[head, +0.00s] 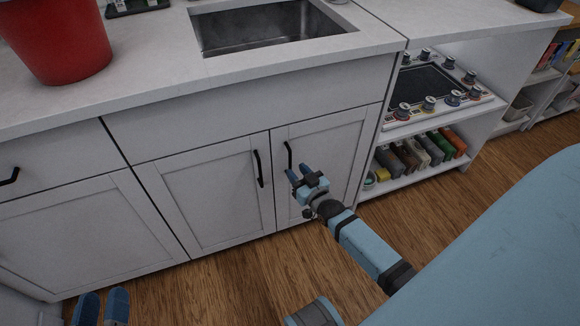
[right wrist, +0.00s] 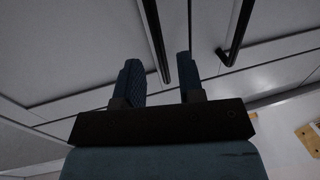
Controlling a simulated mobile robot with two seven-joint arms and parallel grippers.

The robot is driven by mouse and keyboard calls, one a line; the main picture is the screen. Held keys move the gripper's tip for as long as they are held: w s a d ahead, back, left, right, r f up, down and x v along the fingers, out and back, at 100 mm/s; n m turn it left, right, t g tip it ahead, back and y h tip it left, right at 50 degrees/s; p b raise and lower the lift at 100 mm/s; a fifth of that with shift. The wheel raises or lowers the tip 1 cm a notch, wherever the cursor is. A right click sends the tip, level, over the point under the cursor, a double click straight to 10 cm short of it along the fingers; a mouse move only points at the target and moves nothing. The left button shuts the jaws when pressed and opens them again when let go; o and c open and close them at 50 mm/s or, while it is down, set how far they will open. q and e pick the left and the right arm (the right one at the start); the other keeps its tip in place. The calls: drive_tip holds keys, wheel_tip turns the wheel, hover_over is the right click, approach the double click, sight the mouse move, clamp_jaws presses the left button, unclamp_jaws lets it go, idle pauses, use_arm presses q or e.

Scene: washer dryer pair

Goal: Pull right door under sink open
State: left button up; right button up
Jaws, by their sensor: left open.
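The right door under the sink (head: 330,150) is a white framed panel and looks closed. Its black vertical handle (head: 288,155) is near its left edge. My right gripper (head: 297,172) is open, with its fingertips at the lower part of this handle. In the right wrist view, a black handle (right wrist: 155,40) shows in the gap between the two fingers (right wrist: 160,75), close to one of them. I cannot tell whether they touch. My left gripper (head: 103,305) is open and empty at the bottom left, away from the doors.
The left door (head: 205,195) is closed, with its own black handle (head: 258,168) just left of my right gripper. The steel sink (head: 262,25) is above in the counter. A red bucket (head: 55,40) stands left. Open shelves (head: 428,150) are right. The wooden floor (head: 240,275) is clear.

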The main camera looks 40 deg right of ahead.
sight(290, 164)
drive_tip(key=w+b, duration=0.1)
drive_tip(key=w, duration=0.3)
drive_tip(key=shift+w+d, duration=0.1)
use_arm(q)
drive_tip(key=shift+s+d+r+t+h, duration=0.1)
drive_tip(key=shift+d+r+t+h, duration=0.15)
drive_tip(key=shift+r, duration=0.35)
drive_tip(key=shift+d+r+t+h, duration=0.15)
drive_tip(key=shift+r+t+h, duration=0.1)
drive_tip(key=shift+r, duration=0.3)
use_arm(e)
drive_tip(key=shift+w, duration=0.15)
use_arm(q)
drive_tip(key=shift+r, duration=0.1)
use_arm(e)
drive_tip(key=shift+c, duration=0.2)
clamp_jaws()
